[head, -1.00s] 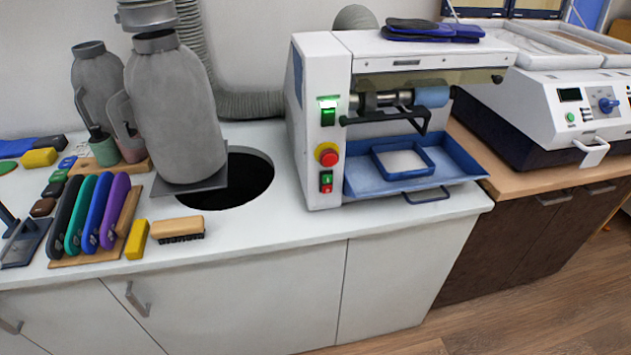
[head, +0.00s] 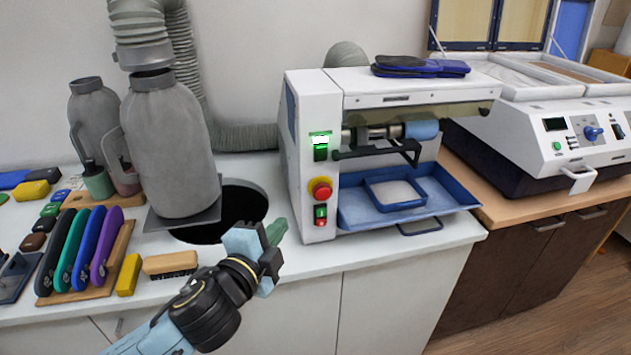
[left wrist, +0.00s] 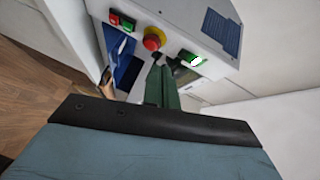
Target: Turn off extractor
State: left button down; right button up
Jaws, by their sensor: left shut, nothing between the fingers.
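The white machine (head: 312,100) stands on the white counter with its control panel facing front. The panel has a lit green switch (head: 320,146) on top, a red knob on a yellow ring (head: 320,189) below it, and a small green and red button pair (head: 320,214) lowest. In the left wrist view, the lit switch (left wrist: 191,60), red knob (left wrist: 154,39) and button pair (left wrist: 121,22) are ahead. My left gripper (head: 276,232) is shut and empty, left of and below the panel, apart from it. Its green fingers (left wrist: 161,84) point toward the panel. My right gripper is not in view.
Grey canisters (head: 170,140) with a hose stand left, by a round hole (head: 225,212) in the counter. A blue tray (head: 440,205) juts from the machine's front. Coloured insoles (head: 85,245) and a brush (head: 170,263) lie at the counter's left.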

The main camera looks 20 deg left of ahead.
pick_arm(q)
jog(key=r+m+h, duration=0.1)
jog(key=m, duration=0.1)
jog(key=w+d+r+m+t+h, duration=0.1)
jog(key=r+m, duration=0.1)
jog(key=d+r+m+t+h, duration=0.1)
jog(key=r, duration=0.1)
jog(key=shift+w+d+m, duration=0.1)
jog(key=shift+w+m, duration=0.25)
jog(key=shift+m, duration=0.05)
jog(key=p, duration=0.1)
send_near(326, 150)
jog(key=w+d, duration=0.3)
jog(key=shift+w+a+r+p, duration=0.1)
jog(key=shift+w+a+p, duration=0.05)
jog(key=shift+w+a, duration=0.45)
jog(key=shift+w+a+r+p, duration=0.15)
jog(key=shift+w+a, duration=0.2)
jog(key=shift+w, duration=0.4)
